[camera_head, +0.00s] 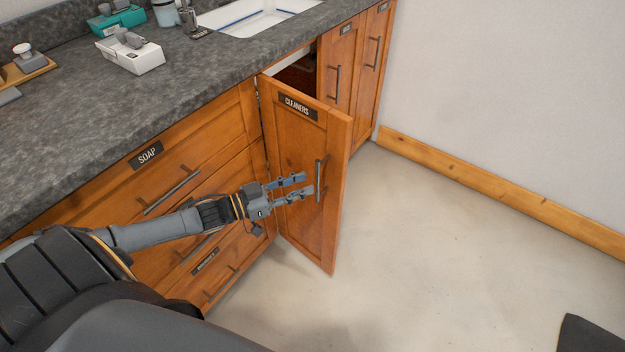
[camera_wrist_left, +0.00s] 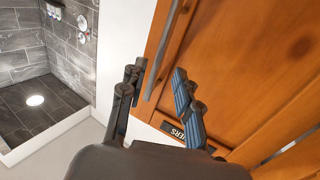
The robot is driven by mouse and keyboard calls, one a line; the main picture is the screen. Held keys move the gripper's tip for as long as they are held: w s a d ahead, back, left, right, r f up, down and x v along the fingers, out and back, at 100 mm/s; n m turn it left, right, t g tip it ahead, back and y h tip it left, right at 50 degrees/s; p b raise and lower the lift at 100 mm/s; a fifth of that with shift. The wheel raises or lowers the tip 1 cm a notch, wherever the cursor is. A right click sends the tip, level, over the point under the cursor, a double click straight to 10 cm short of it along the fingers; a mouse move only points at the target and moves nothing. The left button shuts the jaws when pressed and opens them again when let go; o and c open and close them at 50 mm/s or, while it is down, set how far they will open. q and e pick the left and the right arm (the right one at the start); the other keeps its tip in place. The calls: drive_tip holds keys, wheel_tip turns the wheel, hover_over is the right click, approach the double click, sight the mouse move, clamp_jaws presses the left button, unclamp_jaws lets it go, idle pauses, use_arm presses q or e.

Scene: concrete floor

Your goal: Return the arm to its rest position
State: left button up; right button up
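My left gripper (camera_head: 308,185) is open in front of the wooden cabinet door labelled CLEANERS (camera_head: 300,150), which stands swung open from the counter. Its two fingers are apart with nothing held between them. The door's dark bar handle (camera_head: 320,180) is just beyond the fingertips. In the left wrist view the open gripper (camera_wrist_left: 155,78) points toward the handle (camera_wrist_left: 162,50), which appears between and ahead of the fingers; I cannot tell whether they touch. My left arm reaches in from the left, in front of the drawers. My right gripper is not in view.
The SOAP drawer (camera_head: 165,190) and other closed drawers lie behind my left arm. The grey countertop (camera_head: 90,120) holds a white dispenser-like item (camera_head: 132,55), a teal one (camera_head: 118,20) and a sink (camera_head: 250,15). The concrete floor (camera_head: 430,240) right of the door is clear.

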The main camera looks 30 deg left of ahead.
use_arm(q)
drive_tip(key=shift+v, duration=1.15)
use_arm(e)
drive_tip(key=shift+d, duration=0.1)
